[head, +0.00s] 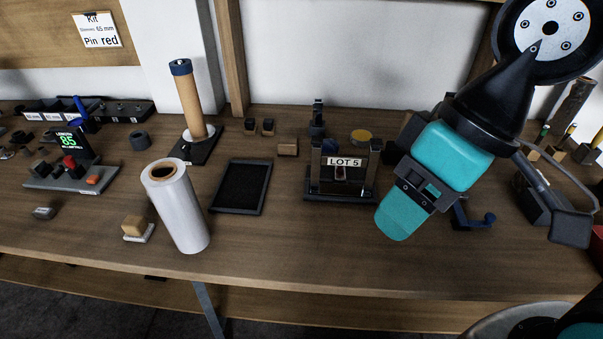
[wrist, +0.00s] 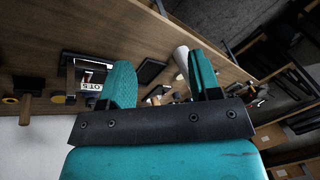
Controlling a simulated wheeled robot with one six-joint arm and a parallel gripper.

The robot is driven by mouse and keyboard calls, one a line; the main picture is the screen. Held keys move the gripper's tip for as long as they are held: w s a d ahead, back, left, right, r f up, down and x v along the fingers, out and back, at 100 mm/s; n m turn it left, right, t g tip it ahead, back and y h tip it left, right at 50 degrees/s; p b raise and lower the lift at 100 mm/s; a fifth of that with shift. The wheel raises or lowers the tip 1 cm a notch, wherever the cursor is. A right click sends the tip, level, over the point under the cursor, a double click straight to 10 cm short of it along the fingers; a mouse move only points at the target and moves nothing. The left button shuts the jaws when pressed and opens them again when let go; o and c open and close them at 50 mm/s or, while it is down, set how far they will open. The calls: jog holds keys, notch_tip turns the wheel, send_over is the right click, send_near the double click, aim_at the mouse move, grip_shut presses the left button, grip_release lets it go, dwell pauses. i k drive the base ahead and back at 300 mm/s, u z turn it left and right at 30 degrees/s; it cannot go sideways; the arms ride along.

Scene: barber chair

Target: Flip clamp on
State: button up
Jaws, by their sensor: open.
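No part is clearly marked as the clamp. A dark blue lever-like part (head: 472,217) lies on the bench just right of my gripper, partly hidden behind the arm. Another blue lever (head: 80,108) stands upright beside the green display at the far left. A dark fixture labelled LOT 5 (head: 343,185) stands left of my gripper; it also shows at upper left in the wrist view (wrist: 72,78). My teal gripper (head: 397,218) hangs over the front right of the bench, tilted down-left. In the wrist view its two fingers (wrist: 162,78) are apart with nothing between them.
A white roll (head: 180,207) stands tilted near the bench front. A brown tube (head: 188,100) stands on a dark base. The display unit (head: 70,175) is at left. The bench front between roll and gripper is clear.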

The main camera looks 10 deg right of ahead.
aim_at(340, 171)
jog(key=u, duration=0.05)
jog(key=k, duration=0.65)
jog(key=u, duration=0.5)
jog(key=i, duration=1.55)
jog(key=z, duration=0.6)
